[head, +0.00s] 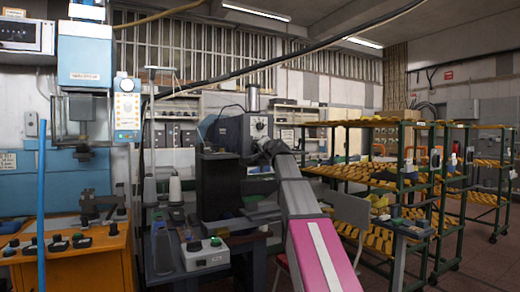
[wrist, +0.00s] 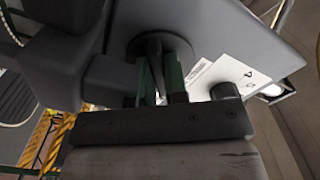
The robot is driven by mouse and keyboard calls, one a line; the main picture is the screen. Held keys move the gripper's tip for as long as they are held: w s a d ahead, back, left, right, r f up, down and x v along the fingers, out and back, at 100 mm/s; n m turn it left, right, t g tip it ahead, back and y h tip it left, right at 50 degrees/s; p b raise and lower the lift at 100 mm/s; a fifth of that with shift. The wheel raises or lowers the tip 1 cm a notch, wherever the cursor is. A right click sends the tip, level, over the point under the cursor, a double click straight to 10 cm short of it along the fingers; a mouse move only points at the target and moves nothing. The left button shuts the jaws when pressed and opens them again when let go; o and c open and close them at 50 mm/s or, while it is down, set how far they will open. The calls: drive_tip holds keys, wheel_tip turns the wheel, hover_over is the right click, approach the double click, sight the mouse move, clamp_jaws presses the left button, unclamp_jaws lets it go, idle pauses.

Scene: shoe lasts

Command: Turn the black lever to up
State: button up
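The black lever (wrist: 157,72) shows in the wrist view as a thin dark bar running down from a round dark hub (wrist: 160,45) on a grey machine panel (wrist: 235,40). My gripper (wrist: 160,88) has two green-padded fingertips, one on either side of the lever. A gap shows between the pads and the lever looks thinner than it, so the gripper looks open around the lever. Contact is hard to make out. In the head view my pink and grey arm reaches up to the dark grey machine (head: 228,135); the lever itself cannot be made out there.
A white label (wrist: 225,80) and a dark round knob (wrist: 224,91) are close right of my fingers. In the head view, shelf racks (head: 375,124) with yellow shoe lasts stand at right, an orange bench (head: 75,268) at left and a control box (head: 205,254) in front.

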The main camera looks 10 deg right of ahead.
drive_tip(key=shift+o, duration=1.1)
drive_tip(key=shift+m, duration=0.3)
